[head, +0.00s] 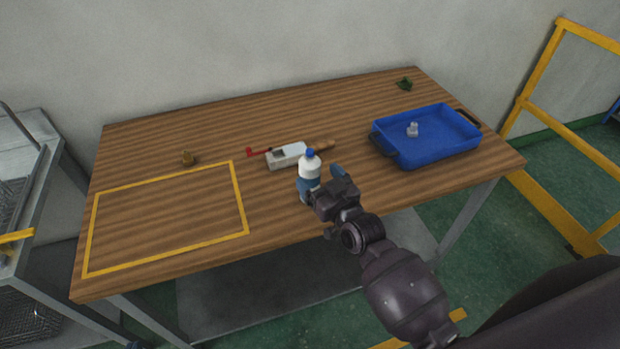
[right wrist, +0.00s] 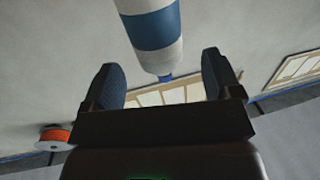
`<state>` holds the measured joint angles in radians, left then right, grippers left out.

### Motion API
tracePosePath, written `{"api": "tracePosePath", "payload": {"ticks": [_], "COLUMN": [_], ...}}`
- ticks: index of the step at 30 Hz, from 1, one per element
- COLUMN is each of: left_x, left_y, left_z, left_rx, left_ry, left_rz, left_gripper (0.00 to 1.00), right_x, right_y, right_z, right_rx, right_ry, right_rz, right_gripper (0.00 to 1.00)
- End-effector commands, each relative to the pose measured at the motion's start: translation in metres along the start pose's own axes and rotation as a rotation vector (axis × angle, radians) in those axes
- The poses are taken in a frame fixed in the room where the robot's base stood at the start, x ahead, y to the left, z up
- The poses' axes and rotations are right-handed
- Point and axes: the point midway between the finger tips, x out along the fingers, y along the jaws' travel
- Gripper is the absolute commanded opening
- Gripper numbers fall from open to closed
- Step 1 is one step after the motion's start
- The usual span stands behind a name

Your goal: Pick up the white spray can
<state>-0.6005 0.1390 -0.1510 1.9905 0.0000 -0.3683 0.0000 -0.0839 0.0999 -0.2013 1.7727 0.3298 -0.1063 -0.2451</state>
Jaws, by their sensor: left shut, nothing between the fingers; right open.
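The white spray can (head: 309,168), with a blue cap and a blue band, stands upright on the wooden table near its front middle. My right gripper (head: 324,184) is open just right of the can's lower part. In the right wrist view the can (right wrist: 153,28) appears upside down, just beyond and between the two spread fingers of the right gripper (right wrist: 162,80). I see no finger closed on it. Only the tip of my left gripper (head: 135,345) shows at the bottom edge of the head view, low and left, away from the can.
A white and grey boxy tool (head: 286,156) lies close behind the can, by a small red item (head: 258,152). A blue tray (head: 435,148) holding a small pale part (head: 412,130) stands right. The yellow-outlined area (head: 165,217) at left is clear. A yellow railing (head: 545,195) stands right.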

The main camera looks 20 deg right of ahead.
Motion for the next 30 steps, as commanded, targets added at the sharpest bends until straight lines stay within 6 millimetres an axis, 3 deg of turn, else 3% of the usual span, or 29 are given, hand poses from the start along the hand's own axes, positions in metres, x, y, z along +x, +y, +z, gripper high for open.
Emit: {"api": "tracePosePath", "payload": {"ticks": [9, 20, 30], "left_x": [-0.004, -0.003, -0.003], "left_y": [-0.002, -0.002, -0.002], "left_z": [0.002, 0.002, 0.001], "left_rx": [0.003, 0.003, 0.003], "left_ry": [-0.008, -0.009, -0.008], "left_rz": [-0.002, -0.002, -0.002], "left_gripper": [0.0, 0.0, 0.0], "right_x": [0.04, 0.048, 0.048], "right_y": [0.002, 0.002, 0.002], "right_z": [0.0, 0.001, 0.001], "right_rx": [0.001, 0.0, 0.0], "right_ry": [0.001, 0.0, 0.0], "right_rz": [0.0, 0.0, 0.0], "right_gripper": [0.84, 0.84, 0.34]}}
